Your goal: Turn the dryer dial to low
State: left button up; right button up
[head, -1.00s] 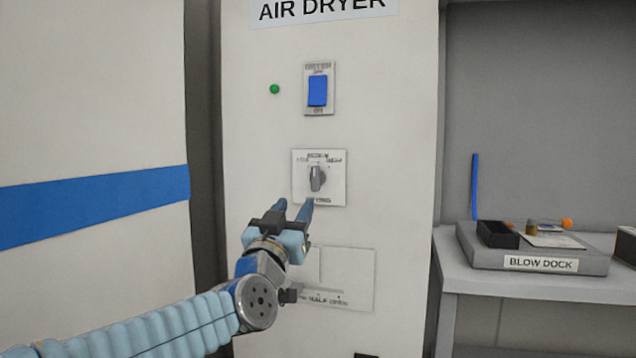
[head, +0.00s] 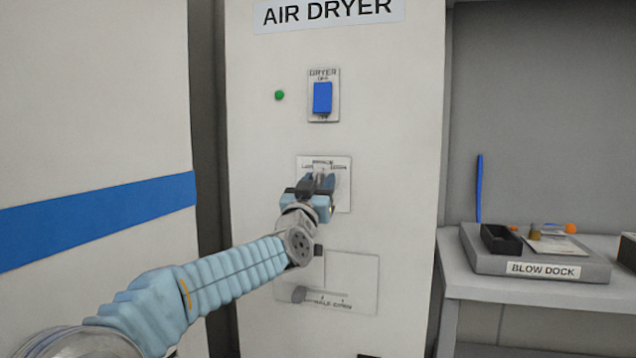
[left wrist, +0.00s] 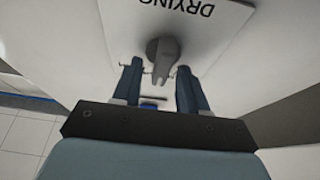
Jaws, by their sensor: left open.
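The dryer dial is a grey knob on a white plate (head: 342,193) on the front of the air dryer (head: 400,130). In the head view my left gripper (head: 320,182) is in front of the plate and hides most of the knob. In the left wrist view the dial (left wrist: 163,58) shows between and just beyond the two blue fingers of the left gripper (left wrist: 158,75). The fingers are open, one on each side of the dial's pointer, with gaps visible. The plate reads DRYING in that view, upside down. The right gripper is not in view.
A blue rocker switch (head: 322,97) and a green light (head: 280,95) are above the dial. A lower panel with a handle (head: 335,300) is below it. At right, a bench (head: 480,286) holds the blow dock (head: 545,268).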

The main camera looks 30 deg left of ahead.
pick_arm(q)
jog(key=c, duration=0.7)
jog(key=shift+n+y, duration=0.4)
jog(key=shift+n, duration=0.1)
jog(key=n+y, duration=0.1)
jog(key=n, duration=0.1)
jog(key=n+g+y, duration=0.1)
jog(key=n, duration=0.2)
jog(key=shift+y, duration=0.3)
jog(key=shift+a+f+n+g+y+p, duration=0.1)
jog(key=shift+n+g+y+p, duration=0.5)
jog(key=shift+n, duration=1.1)
jog(key=shift+a+f+n+g+y+p, duration=0.1)
jog(key=shift+n+g+y+p, duration=0.45)
jog(key=shift+n, duration=1.15)
